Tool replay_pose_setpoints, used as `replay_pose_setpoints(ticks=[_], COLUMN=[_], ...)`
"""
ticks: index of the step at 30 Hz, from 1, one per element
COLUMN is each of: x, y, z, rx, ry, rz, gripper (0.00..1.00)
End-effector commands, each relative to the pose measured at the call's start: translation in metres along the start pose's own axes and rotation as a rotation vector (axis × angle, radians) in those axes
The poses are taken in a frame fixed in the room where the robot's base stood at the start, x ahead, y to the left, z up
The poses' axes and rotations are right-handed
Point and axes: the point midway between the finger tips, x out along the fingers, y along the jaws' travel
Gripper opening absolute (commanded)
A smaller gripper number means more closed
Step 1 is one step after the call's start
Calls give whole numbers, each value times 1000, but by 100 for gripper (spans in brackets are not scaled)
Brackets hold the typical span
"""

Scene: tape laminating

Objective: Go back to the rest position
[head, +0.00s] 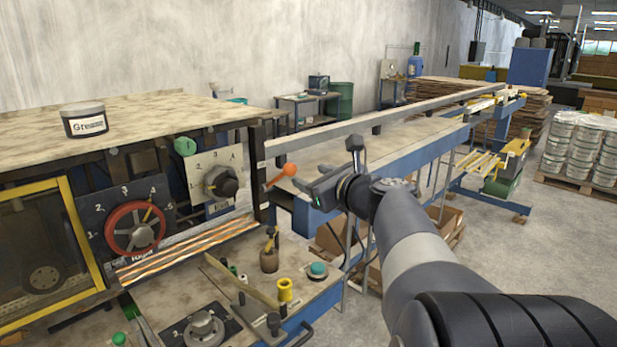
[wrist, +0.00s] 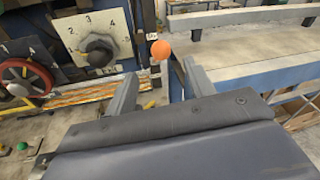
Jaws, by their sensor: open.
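My gripper (head: 288,202) is held out in front of the machine, above the gap between the control panel and the long blue table. In the wrist view its two fingers (wrist: 160,90) are spread apart with nothing between them. An orange ball-ended lever (head: 290,170) stands beyond the fingertips; its ball (wrist: 161,49) shows between and past the fingers in the wrist view. I cannot tell the exact distance from the fingers to the ball, but no grip on it shows.
The panel carries a black knob (head: 220,182) and a red handwheel (head: 135,228). A grease tin (head: 84,119) sits on the machine top. The lower bench holds a yellow spool (head: 285,289), a green-topped button (head: 318,270) and a dial (head: 204,329). Open floor (head: 480,270) lies to the right.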

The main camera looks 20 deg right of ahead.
Motion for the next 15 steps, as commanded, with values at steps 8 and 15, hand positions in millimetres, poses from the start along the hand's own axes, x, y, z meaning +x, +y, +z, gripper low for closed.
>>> replay_pose_setpoints(ticks=[8, 15], x=[0, 16], y=[0, 0], z=[0, 1], rx=[0, 1], ry=[0, 1], rz=[0, 2], gripper=[51, 51])
